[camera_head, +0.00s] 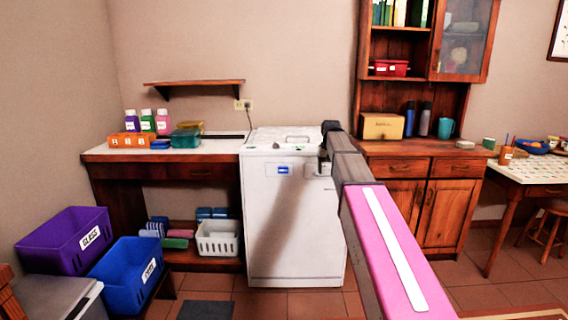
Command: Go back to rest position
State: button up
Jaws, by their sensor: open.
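My arm reaches up from the lower right of the head view, with a pink link nearest and grey links beyond it. At its far end my gripper (323,167) shows small and dark, pointing down in front of the upper right of the white appliance (292,225). It is open, and I see nothing held in it. The arm hides the appliance's right edge and part of the wooden cabinet. Whether the gripper touches the appliance I cannot tell.
Left of the appliance, a counter (215,147) holds bottles and small boxes. A purple bin (62,240) and a blue bin (125,275) stand lower left. A wooden cabinet (455,215) stands right, with a table (520,172) beyond. Tiled floor (275,304) shows in front.

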jog(key=s+f, duration=3)
jog(key=s, duration=0.1)
jog(key=shift+f, duration=0.35)
jog(key=shift+s, duration=0.1)
